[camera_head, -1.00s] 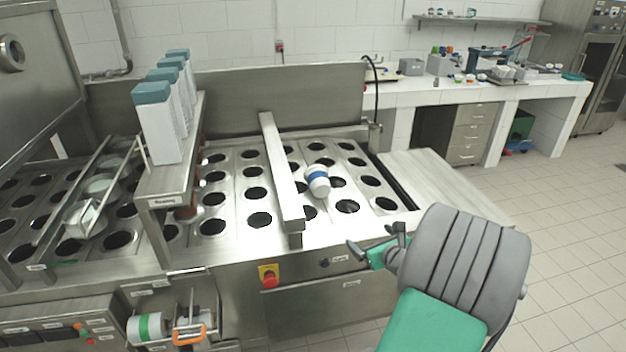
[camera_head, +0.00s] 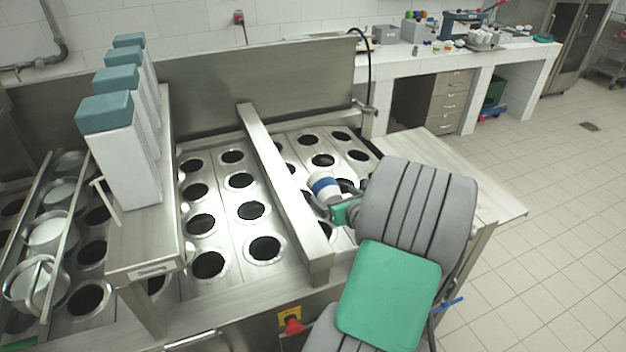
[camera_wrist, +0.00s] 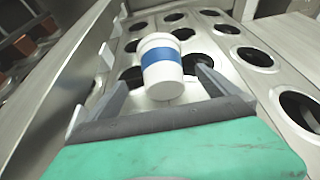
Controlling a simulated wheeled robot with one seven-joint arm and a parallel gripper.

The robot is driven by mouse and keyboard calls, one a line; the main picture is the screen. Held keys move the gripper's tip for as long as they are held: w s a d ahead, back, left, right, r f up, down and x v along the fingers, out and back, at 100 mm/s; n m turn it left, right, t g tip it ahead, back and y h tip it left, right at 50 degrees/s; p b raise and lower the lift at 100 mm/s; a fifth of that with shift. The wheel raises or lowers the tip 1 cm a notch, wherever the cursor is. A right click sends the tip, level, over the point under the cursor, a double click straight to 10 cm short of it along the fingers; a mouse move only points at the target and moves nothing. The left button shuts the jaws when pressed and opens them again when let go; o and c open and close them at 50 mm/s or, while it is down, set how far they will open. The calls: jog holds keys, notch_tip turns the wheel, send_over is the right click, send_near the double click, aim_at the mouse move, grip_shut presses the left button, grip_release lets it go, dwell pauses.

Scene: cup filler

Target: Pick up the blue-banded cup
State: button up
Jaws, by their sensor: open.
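The blue-banded cup (camera_head: 325,187) is white with a blue band around it. It stands on the perforated steel deck, right of the long metal bar, partly hidden behind my gripper in the head view. In the wrist view the cup (camera_wrist: 162,66) looks upright or slightly tilted and sits just ahead of and between my fingertips. My gripper (camera_wrist: 152,88) is open, with one finger on each side of the cup's lower part. I cannot tell whether either finger touches it. My gripper also shows in the head view (camera_head: 345,210), close beside the cup.
The deck (camera_head: 222,222) has several round holes. A raised metal bar (camera_head: 285,190) runs close left of the cup. A shelf (camera_head: 140,235) with white, teal-topped containers (camera_head: 120,155) stands further left. A flat steel side table (camera_head: 450,175) is to the right.

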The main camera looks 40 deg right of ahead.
aim_at(326, 188)
jog(key=p+x, duration=0.1)
jog(key=x, duration=0.6)
jog(key=shift+w+d+p, duration=0.3)
jog(key=shift+w+p, duration=0.05)
jog(key=shift+s, duration=0.1)
jog(key=c, duration=1.2)
jog(key=shift+c, duration=0.2)
